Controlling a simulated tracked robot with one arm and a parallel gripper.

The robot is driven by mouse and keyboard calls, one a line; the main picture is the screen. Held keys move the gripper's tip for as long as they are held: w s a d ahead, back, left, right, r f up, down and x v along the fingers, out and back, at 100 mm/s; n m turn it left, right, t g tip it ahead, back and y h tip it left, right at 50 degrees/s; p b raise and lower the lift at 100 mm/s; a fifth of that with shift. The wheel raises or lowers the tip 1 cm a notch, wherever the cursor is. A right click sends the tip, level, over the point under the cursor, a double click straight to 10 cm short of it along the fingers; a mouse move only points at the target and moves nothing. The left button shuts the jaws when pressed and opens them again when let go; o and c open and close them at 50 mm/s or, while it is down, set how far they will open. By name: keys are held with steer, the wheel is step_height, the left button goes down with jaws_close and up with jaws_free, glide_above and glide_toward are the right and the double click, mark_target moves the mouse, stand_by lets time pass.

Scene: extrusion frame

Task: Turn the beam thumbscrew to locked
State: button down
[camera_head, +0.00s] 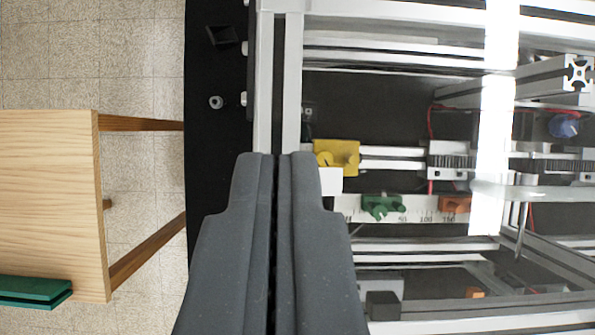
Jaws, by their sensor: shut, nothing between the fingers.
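My gripper (277,160) reaches up from the bottom of the picture, its two dark grey fingers together and empty. The tips overlap the upright silver profile (275,85) in view; whether they touch it I cannot tell. A yellow part (337,153) with a rounded lobe sits just right of the tips, on a horizontal rail. A blue knob (564,126) is at the far right of the frame. I cannot tell for sure which part is the beam thumbscrew, nor whether it is locked.
A green slider (381,207) and an orange slider (455,204) sit on a white scale (415,215). A wooden table (45,190) with a green block (33,291) stands left. Tiled floor shows between.

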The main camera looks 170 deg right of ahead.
steer(key=w+f, duration=0.1)
steer(key=f, duration=0.3)
steer(key=w+f+g, duration=0.1)
steer(key=f, duration=0.4)
steer(key=w+f+g, duration=0.1)
steer(key=f, duration=0.3)
steer(key=shift+w+f+m, duration=0.3)
steer(key=shift+w, duration=0.05)
steer(key=shift+s+r, duration=0.25)
steer(key=shift+s, duration=0.3)
steer(key=shift+s+f, duration=0.1)
steer(key=shift+s, duration=1.3)
steer(key=shift+w, duration=0.15)
